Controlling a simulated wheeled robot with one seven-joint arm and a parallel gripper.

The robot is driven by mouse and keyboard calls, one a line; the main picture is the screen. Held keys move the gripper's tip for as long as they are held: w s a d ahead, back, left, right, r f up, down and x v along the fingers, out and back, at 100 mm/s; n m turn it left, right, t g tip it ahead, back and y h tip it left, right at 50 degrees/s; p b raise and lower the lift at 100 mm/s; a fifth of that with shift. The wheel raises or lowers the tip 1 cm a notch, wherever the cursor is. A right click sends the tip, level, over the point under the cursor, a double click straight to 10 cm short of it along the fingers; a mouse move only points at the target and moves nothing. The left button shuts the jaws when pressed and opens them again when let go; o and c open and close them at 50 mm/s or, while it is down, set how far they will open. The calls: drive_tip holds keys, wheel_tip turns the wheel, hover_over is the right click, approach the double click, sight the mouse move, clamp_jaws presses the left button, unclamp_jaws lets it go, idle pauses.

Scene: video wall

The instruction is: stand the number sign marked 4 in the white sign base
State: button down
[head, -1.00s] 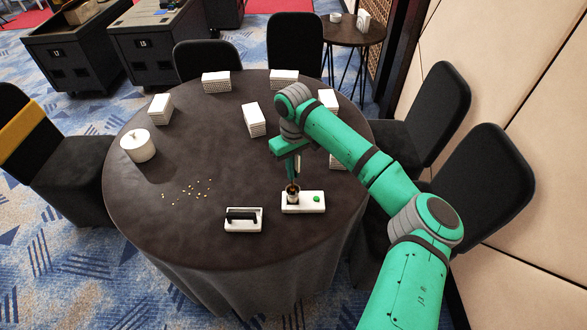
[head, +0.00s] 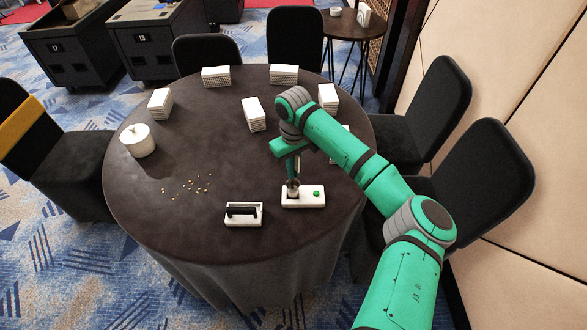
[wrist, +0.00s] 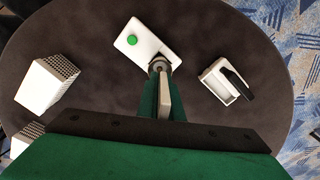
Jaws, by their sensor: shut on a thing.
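My gripper (wrist: 162,95) points down, its green fingers shut on a thin pale piece (wrist: 164,98) seen nearly edge-on. I cannot read a 4 on it, nor tell for sure that it is the number sign. Below the fingertips is a grey metal cup-like part (head: 292,190), also in the wrist view (wrist: 158,65). It is at one end of a white block (head: 305,202) with a green button (head: 316,193). The fingers overlap the cup in both views, so contact is unclear. I cannot identify a sign base for certain.
A white tray (head: 234,222) with a black-handled item (head: 242,210) lies left of the block. A white lidded pot (head: 137,140), scattered small pieces (head: 187,186) and several white boxes (head: 253,114) are on the round dark table. A side table (head: 350,33) holds small white things.

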drive_tip(key=shift+f, duration=0.1)
drive_tip(key=c, duration=1.8)
unclamp_jaws()
drive_tip(key=shift+c, duration=0.2)
wheel_tip(320, 180, up, 11)
drive_tip(key=shift+f, duration=0.1)
